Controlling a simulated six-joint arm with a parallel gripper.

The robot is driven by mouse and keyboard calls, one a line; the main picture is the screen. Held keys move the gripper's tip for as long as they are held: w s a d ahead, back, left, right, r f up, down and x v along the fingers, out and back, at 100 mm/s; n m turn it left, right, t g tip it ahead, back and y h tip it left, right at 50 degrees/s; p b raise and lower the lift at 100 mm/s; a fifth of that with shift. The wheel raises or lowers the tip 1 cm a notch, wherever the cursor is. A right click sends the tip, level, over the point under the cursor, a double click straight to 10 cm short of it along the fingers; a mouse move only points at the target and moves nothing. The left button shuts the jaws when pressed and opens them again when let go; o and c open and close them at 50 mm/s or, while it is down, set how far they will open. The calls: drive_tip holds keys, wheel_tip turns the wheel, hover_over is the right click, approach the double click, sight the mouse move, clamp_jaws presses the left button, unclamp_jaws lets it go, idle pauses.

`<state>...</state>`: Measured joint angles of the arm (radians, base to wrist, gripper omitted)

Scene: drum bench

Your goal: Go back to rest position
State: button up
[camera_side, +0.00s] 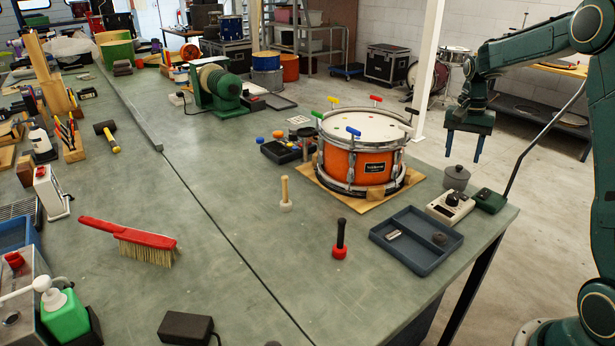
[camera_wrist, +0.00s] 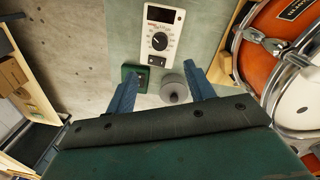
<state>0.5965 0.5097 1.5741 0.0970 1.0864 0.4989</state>
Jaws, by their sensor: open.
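My gripper (camera_side: 464,146) hangs at the right in the side view, in the air past the right edge of the bench. Its two blue fingers point down, apart, with nothing between them. In the wrist view my gripper (camera_wrist: 160,92) is open, its fingers at either side of a small green box (camera_wrist: 134,78) and a grey round lidded pot (camera_wrist: 173,91), which lie beyond the fingertips on the bench. The gripper touches nothing that I can see.
The orange snare drum (camera_side: 362,160) stands on a wooden board, left of my gripper. A meter with a dial (camera_side: 450,207) and a dark blue tray (camera_side: 416,240) lie near the bench's right corner. A white post (camera_side: 428,70) stands behind. The bench's middle (camera_side: 225,180) is mostly clear.

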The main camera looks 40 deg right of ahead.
drive_tip(key=shift+r, duration=0.3)
drive_tip(key=s+a+r+n+t, duration=0.25)
drive_tip(key=a+r, duration=0.35)
drive_tip(key=a, duration=0.3)
drive_tip(key=s+a+r+n+t, duration=0.1)
drive_tip(key=s+a+r+n, duration=0.35)
drive_tip(key=a, duration=0.35)
drive_tip(key=s+a+n+t, duration=0.2)
drive_tip(key=s+a+n, duration=0.4)
drive_tip(key=s+a, duration=0.5)
drive_tip(key=s, duration=0.3)
drive_tip(key=shift+s+a+f+n+t, duration=0.25)
drive_tip(key=shift+n+t, duration=0.05)
drive_tip(key=shift+t, duration=0.05)
drive_tip(key=shift+o, duration=0.2)
idle(0.3)
